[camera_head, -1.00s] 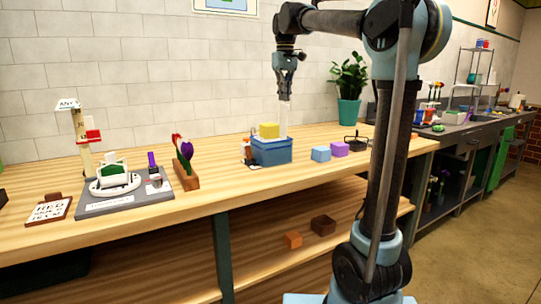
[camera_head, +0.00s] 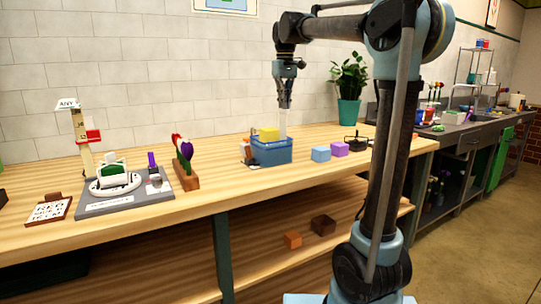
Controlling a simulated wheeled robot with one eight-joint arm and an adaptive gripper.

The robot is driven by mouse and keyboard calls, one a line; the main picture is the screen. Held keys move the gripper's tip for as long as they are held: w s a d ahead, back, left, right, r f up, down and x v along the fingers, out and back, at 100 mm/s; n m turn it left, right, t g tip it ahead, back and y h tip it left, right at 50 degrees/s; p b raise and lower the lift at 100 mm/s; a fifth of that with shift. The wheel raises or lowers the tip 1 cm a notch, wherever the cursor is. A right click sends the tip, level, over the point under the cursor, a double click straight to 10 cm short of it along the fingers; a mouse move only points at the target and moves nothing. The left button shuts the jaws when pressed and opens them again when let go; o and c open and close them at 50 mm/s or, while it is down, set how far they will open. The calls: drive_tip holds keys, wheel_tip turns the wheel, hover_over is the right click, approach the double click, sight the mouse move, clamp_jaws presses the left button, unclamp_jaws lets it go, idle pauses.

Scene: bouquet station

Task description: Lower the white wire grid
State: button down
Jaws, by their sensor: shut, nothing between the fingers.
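A narrow white upright piece (camera_head: 283,123) stands at the back of the blue box (camera_head: 271,151) on the wooden bench. It may be the white wire grid seen nearly edge-on, but no wires can be made out at this size. My gripper (camera_head: 285,103) points down, shut and empty, right over the top of this white piece. I cannot tell whether the fingertips touch it or are in front of it. A yellow block (camera_head: 269,134) shows at the top of the blue box.
A light blue cube (camera_head: 321,154) and a purple cube (camera_head: 340,149) lie right of the box. A potted plant (camera_head: 349,88) stands behind right. The bench front before the box is clear.

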sight(284, 116)
drive_tip(key=shift+f, duration=2.8)
idle(0.5)
drive_tip(key=shift+r, duration=2.5)
